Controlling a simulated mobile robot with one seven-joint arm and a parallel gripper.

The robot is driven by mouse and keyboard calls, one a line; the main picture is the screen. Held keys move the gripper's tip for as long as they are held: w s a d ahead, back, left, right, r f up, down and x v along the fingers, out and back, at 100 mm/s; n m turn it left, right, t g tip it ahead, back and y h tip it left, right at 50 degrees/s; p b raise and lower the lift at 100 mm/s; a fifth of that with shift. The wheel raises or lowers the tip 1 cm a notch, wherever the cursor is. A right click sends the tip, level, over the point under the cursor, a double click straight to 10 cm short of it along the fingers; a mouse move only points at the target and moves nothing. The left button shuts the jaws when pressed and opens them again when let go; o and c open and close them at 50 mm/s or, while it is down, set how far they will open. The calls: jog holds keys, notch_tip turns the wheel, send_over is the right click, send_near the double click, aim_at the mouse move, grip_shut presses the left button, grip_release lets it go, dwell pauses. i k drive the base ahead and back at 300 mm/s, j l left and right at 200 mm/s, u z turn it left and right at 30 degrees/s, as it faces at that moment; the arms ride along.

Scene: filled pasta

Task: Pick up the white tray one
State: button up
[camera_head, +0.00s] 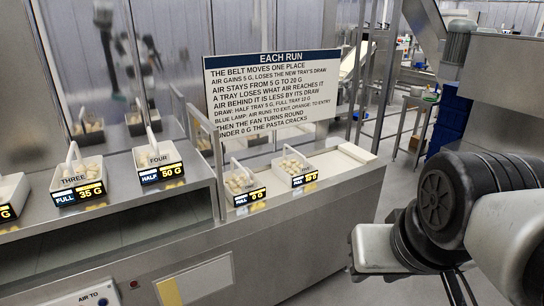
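Two small white trays of pasta stand side by side on the steel counter at the middle. The left one (239,181) has a handle and a small name on it that looks like ONE, though it is too small to be sure; its sign reads FULL and 0 G. The name on the right one (292,168) is unreadable. White trays marked THREE (75,172) and FOUR (152,155) stand further left behind signs FULL 35 G and HALF 50 G. My arm shows at the right, apart from the trays. No gripper fingers can be made out.
A rule board (272,92) headed EACH RUN stands behind the trays. A clear upright panel (208,160) separates tray FOUR from the middle pair. Another white tray (12,192) is cut off at the left edge. Open floor lies right of the counter (290,235).

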aim_at(241, 186)
jog(key=i+u, duration=0.25)
jog(key=i, duration=0.25)
jog(key=i+l+u, duration=0.1)
jog(key=i+u, duration=0.2)
jog(key=i, duration=0.2)
jog(key=i+l+u, duration=0.25)
jog(key=i, duration=0.25)
jog(key=i+l+u, duration=0.3)
jog(key=i, duration=0.15)
